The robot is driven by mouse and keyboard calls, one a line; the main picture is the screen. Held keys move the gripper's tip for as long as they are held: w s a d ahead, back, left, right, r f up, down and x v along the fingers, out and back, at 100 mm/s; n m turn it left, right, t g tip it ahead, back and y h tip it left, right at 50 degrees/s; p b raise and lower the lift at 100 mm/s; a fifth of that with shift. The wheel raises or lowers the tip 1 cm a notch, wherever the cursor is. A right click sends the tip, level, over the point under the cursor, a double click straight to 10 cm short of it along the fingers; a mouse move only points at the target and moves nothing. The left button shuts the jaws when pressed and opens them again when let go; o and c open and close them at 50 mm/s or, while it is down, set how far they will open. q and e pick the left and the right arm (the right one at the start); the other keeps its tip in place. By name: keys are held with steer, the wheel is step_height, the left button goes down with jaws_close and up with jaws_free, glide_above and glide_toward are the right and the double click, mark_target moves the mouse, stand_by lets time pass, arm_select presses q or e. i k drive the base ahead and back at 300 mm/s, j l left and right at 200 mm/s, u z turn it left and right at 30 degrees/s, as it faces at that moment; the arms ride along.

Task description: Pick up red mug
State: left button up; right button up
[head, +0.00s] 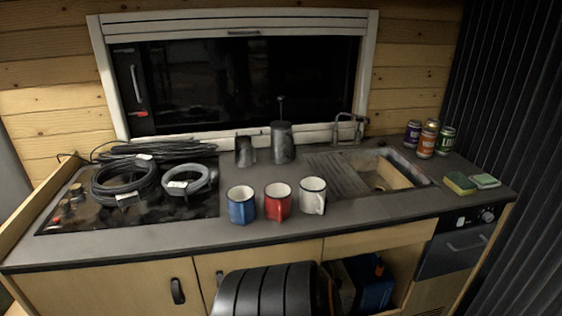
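The red mug (277,202) stands upright on the grey counter, in the middle of a row of three mugs near the front edge. It has a pale rim and a dark inside. A blue mug (242,205) stands close on its left. A white mug (312,196) with its handle to the right stands close on its right. I cannot make out the red mug's handle clearly. Neither of my grippers is in view.
Coiled cables (126,181) lie over the dark hob at left. Two dark metal pots (283,143) stand behind the mugs. A sink (416,182) with tap, several cans (427,140) and sponges (459,183) are at right. A dark rounded ribbed object (268,291) stands before the counter.

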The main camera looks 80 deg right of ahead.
mark_target(279, 196)
steer(key=z, duration=2.7)
